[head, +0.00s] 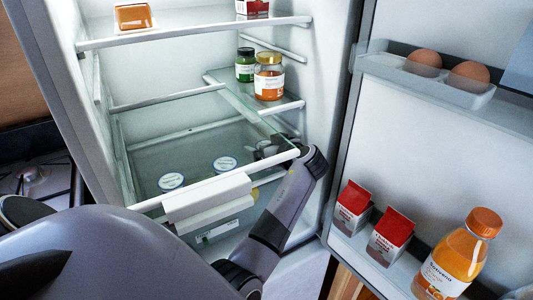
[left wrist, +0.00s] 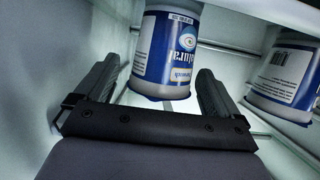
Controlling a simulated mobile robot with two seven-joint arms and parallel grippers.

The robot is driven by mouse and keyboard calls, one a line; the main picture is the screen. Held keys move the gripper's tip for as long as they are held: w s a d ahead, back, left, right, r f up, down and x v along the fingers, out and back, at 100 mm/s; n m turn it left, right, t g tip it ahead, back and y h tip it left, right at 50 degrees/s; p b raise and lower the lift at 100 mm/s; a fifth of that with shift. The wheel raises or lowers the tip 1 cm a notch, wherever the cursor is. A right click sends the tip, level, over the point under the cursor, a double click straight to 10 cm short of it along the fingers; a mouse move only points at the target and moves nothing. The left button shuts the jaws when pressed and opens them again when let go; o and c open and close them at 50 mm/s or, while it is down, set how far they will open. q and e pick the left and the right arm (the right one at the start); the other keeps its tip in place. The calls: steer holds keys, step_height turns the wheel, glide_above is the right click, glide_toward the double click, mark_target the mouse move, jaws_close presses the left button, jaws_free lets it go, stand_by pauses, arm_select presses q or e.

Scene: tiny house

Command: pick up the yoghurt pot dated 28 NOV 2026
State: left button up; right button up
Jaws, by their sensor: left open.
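Two yoghurt pots with pale round lids, a nearer-left one (head: 172,181) and a farther-right one (head: 225,163), stand low in the fridge in the head view. Print on the lids is too small to read. My left gripper (head: 268,148) reaches into the fridge to the right of them, partly seen through the glass shelf. In the left wrist view my left gripper (left wrist: 155,68) is open. A blue and white pot (left wrist: 167,48) shows ahead, between the fingers in the picture; I cannot tell whether they touch it. A second pot (left wrist: 286,82) is at right.
A glass shelf (head: 235,98) with a green-labelled jar (head: 245,65) and an orange jar (head: 269,77) is just above my gripper. A white-fronted drawer (head: 208,200) edges the front. The open door (head: 430,150) at right holds eggs, red cartons and a juice bottle.

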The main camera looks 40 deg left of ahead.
arm_select(q)
steer(key=c, duration=1.2)
steer(key=shift+c, duration=0.6)
steer(key=shift+r, duration=0.25)
